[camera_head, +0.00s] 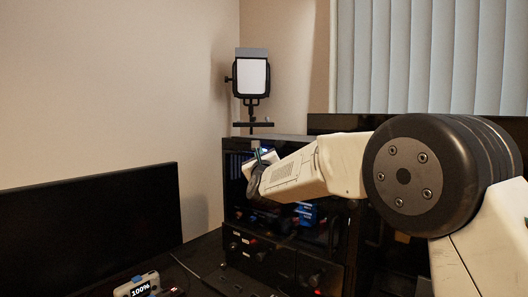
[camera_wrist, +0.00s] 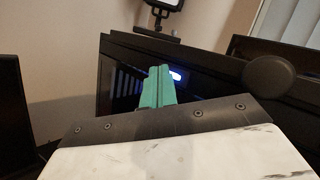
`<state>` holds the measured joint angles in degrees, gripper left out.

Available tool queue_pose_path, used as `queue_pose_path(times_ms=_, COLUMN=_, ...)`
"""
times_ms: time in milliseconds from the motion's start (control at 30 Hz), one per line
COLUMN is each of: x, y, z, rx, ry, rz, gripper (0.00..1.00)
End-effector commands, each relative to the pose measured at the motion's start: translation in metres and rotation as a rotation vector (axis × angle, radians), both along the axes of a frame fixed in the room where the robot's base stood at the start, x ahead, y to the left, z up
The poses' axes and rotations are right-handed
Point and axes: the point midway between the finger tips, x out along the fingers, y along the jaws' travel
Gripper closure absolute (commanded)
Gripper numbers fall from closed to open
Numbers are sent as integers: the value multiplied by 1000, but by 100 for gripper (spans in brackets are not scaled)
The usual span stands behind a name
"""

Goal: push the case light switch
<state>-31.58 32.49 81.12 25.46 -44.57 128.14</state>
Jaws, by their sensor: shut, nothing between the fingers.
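The black computer case (camera_head: 262,262) stands on the desk in the head view, with blue and red lit parts inside. It also shows in the wrist view (camera_wrist: 205,61), dark, with its top edge slanting down to the right. My gripper (camera_head: 257,151) is at the upper part of the case in the head view. In the wrist view its green fingers (camera_wrist: 158,72) are shut together and empty, pointing at the case below its top edge. A bright bluish-white light (camera_wrist: 176,76) glows just right of the fingertips and is partly hidden by them. I cannot make out the switch, or whether the fingers touch the case.
A dark monitor (camera_head: 90,230) stands at the left. A panel lamp (camera_head: 252,78) stands behind the case. Another dark screen (camera_head: 335,123) is behind my arm. Open air lies above the case.

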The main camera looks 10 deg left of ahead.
Motion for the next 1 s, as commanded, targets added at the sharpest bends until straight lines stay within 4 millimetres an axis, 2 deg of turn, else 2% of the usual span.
queue_pose_path(times_ms=467, x=-7, y=4, z=0, rx=0, ry=0, rz=0, gripper=100)
queue_pose_path(times_ms=1000, x=-51, y=30, z=0, rx=1, ry=1, rz=1, gripper=100)
